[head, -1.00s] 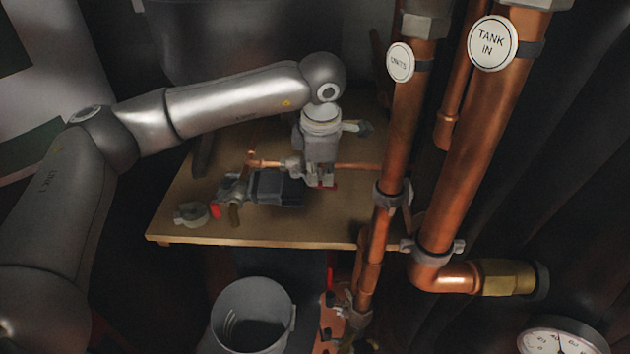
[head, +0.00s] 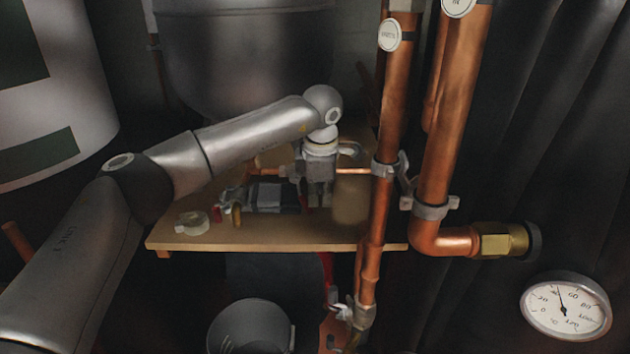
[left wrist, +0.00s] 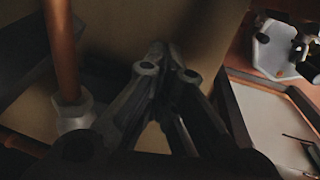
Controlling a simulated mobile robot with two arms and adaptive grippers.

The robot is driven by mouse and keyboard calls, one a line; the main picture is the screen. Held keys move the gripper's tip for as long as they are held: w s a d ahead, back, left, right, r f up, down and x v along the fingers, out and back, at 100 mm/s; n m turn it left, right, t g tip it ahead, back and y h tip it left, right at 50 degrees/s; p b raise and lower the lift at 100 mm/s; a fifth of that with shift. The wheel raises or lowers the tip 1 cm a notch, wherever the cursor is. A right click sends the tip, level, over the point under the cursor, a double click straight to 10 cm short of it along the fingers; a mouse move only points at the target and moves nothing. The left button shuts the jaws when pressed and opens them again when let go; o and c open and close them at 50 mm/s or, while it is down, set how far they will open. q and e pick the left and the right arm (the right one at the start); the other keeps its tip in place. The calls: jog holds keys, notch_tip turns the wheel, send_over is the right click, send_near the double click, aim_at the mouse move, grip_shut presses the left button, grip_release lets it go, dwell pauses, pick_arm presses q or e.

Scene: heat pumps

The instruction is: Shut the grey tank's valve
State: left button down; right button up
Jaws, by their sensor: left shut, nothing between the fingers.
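A large grey tank (head: 245,60) stands at the back in the head view, behind the bench. I cannot make out its valve clearly; my left arm and gripper cover part of the area below the tank. My left gripper (head: 319,201) points down over the bench, just right of a dark pump-like unit and left of the upright copper pipes. In the left wrist view the left gripper (left wrist: 158,52) has its fingertips together with nothing between them. My right gripper is in neither view.
A wooden bench (head: 240,237) carries a roll of tape (head: 192,223) and the dark unit (head: 270,197). Thick copper pipes (head: 455,130) rise on the right, with a brass fitting (head: 500,240) and round gauge (head: 565,306). A bucket (head: 250,328) stands below the bench.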

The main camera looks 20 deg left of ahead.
pick_arm(q)
jog(key=shift+a+f, duration=0.3)
jog(key=shift+f, duration=0.35)
jog(key=y, duration=0.1)
jog(key=a+y, duration=0.1)
jog(key=y, duration=0.1)
jog(key=shift+f+g+p, duration=0.3)
jog(key=shift+f+g, duration=0.1)
jog(key=shift+a+f+y, duration=0.2)
jog(key=shift+a+y, duration=0.1)
jog(key=shift+y, duration=0.5)
jog(key=shift+a, duration=0.1)
jog(key=v, duration=1.2)
jog(key=shift+w+d+m, duration=0.15)
jog(key=shift+d+m, duration=0.15)
jog(key=shift+d, duration=0.05)
